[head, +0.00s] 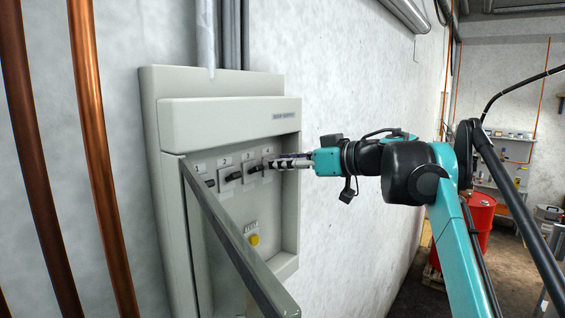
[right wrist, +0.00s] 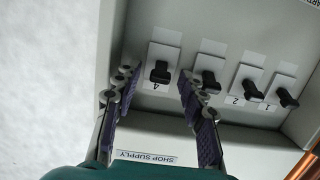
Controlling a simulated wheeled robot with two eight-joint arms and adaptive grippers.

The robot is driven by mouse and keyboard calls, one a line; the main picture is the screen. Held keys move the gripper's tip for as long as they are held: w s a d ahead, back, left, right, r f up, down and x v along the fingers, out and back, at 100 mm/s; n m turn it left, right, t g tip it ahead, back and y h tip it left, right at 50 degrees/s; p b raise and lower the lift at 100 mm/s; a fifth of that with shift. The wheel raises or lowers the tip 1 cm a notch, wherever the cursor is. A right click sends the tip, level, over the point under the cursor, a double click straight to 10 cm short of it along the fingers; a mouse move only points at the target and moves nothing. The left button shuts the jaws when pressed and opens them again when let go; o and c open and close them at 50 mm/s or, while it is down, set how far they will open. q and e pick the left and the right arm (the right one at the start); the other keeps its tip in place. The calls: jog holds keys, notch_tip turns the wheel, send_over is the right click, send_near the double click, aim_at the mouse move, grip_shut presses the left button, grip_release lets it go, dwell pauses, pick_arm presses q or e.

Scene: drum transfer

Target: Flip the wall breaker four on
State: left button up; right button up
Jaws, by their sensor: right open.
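The grey wall breaker panel (head: 222,113) holds a row of numbered black levers. Breaker four (right wrist: 160,72) is the leftmost lever in the right wrist view, on a white plate marked 4. In the head view it is mostly hidden behind my right gripper (head: 272,163). My right gripper also shows in the right wrist view (right wrist: 157,78). It is open, with one finger on each side of breaker four; I cannot tell whether either touches the lever. Whether the lever stands on or off is not clear. My left gripper is not in view.
Breaker three (right wrist: 211,80) sits close beside the right-hand finger, with breaker two (right wrist: 252,90) and breaker one (right wrist: 288,98) beyond. The panel's door (head: 238,252) hangs open at lower left. A yellow button (head: 254,239) is below the breakers. Copper pipes (head: 100,160) run at left.

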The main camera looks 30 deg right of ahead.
jog(key=v, duration=1.1)
jog(key=shift+s, duration=0.35)
jog(key=shift+d, duration=0.15)
